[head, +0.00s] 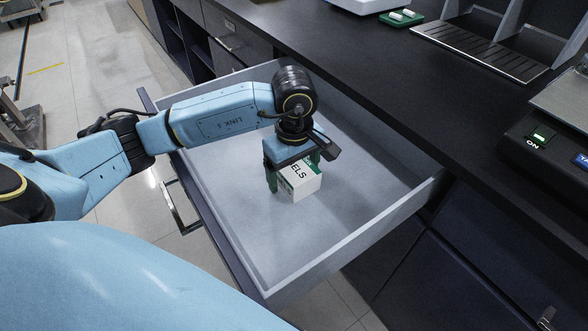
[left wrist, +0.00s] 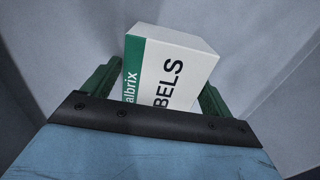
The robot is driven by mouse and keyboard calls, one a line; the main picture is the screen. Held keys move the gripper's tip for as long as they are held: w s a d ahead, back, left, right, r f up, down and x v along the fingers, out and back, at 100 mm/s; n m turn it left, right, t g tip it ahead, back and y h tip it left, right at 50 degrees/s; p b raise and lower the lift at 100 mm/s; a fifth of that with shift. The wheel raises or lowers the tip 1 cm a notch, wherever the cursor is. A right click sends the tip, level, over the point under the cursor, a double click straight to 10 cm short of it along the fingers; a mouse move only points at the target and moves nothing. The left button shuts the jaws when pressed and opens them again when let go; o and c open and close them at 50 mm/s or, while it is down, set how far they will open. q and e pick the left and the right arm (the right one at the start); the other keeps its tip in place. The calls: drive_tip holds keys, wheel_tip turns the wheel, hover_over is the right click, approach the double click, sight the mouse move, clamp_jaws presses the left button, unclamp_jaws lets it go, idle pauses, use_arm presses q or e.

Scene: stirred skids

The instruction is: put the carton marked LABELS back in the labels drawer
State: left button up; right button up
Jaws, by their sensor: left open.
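The white and green carton marked LABELS (head: 302,181) is inside the pulled-out grey drawer (head: 385,228), near its middle. It seems to rest on the drawer floor, though its underside is hidden. My left gripper (head: 292,178) is over the carton, pointing down, with its green fingers on either side of it. In the left wrist view the carton (left wrist: 168,68) stands between the fingers, and the jaws are open. The wrist and fingers hide part of the carton. My right gripper is in neither view.
A dark countertop (head: 390,85) runs along the right of the drawer. On it are a slotted metal tray (head: 478,50), a device with a green ON switch (head: 541,134) and a green item (head: 402,18). The rest of the drawer floor is bare.

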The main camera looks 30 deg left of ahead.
use_arm(q)
drive_tip(key=shift+r, duration=0.1)
wheel_tip(320, 180, up, 12)
drive_tip(key=p, duration=0.3)
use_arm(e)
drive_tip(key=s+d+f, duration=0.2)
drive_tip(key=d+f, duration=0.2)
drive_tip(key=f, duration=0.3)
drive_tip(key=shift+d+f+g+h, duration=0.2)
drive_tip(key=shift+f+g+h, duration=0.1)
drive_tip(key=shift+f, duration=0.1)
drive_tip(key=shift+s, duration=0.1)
